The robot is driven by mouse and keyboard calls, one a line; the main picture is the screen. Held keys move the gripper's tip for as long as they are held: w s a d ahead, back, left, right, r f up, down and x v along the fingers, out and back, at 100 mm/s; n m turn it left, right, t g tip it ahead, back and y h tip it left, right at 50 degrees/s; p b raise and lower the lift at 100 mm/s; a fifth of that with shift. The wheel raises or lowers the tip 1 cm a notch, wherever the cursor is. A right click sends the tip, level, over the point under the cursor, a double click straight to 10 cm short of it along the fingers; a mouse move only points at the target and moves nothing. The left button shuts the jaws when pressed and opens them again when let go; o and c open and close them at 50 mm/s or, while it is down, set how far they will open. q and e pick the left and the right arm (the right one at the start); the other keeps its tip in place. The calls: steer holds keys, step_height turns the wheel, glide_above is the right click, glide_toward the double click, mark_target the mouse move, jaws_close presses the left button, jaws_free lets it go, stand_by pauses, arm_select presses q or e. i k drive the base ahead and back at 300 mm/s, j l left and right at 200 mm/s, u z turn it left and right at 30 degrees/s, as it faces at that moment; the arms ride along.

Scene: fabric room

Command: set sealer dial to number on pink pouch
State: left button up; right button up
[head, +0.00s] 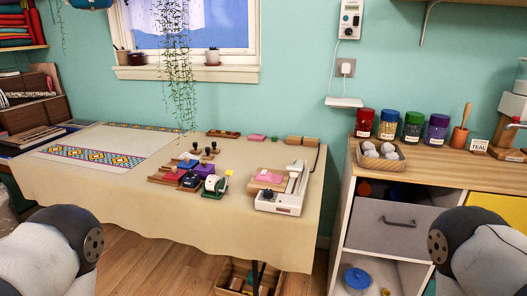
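A white sealer (284,203) with a long raised arm stands near the right end of the cloth-covered table. A small dark round part, perhaps its dial (267,194), shows on its front left; no number on it is legible. A flat pink piece (269,177), possibly the pink pouch, lies on a light board just left of the sealer arm. Another small pink piece (257,138) lies farther back. I cannot read a number on either. Only parts of my arms show at the lower left and lower right; both grippers are out of view.
Stamps and coloured blocks (186,178) crowd the table (90,178) left of the sealer. A wooden cabinet (440,168) with several jars stands to the right. A white controller box (350,20) hangs on the wall. Wooden floor lies in front of the table.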

mark_target(268, 193)
steer(key=i, duration=0.9)
